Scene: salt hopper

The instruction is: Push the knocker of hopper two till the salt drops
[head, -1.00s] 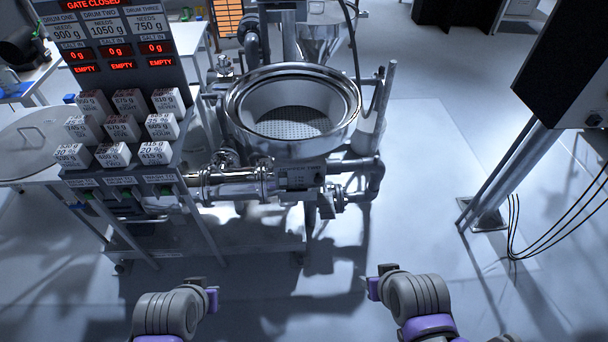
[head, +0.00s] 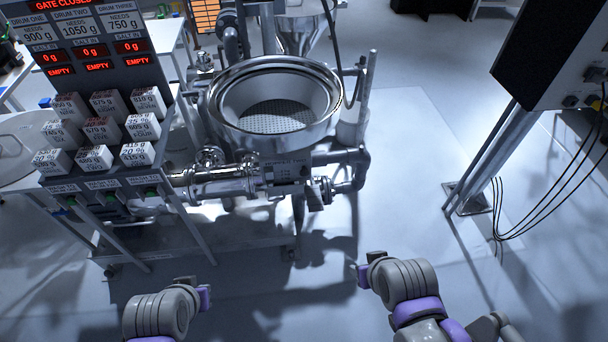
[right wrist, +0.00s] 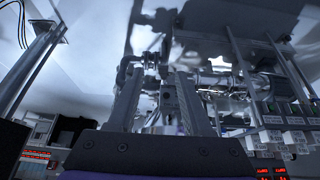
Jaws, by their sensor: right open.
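A steel funnel-shaped hopper (head: 302,28) shows at the top centre of the head view, cut off by the frame; I cannot read a number on it. I cannot make out a knocker. My left gripper (head: 198,292) is low in the head view, over bare floor in front of the machine; I cannot tell whether its jaws are apart. My right gripper (head: 364,272) is to its right, also over bare floor and away from the machine. In the right wrist view its two fingers (right wrist: 163,105) stand apart with nothing between them.
A wide steel bowl (head: 240,125) with a perforated bottom stands above pipes. The sign board (head: 95,60) reads gate closed, with drums at 0 g and empty; several labelled white blocks (head: 103,130) sit below it. A post (head: 500,160) with hanging cables stands right. The front floor is clear.

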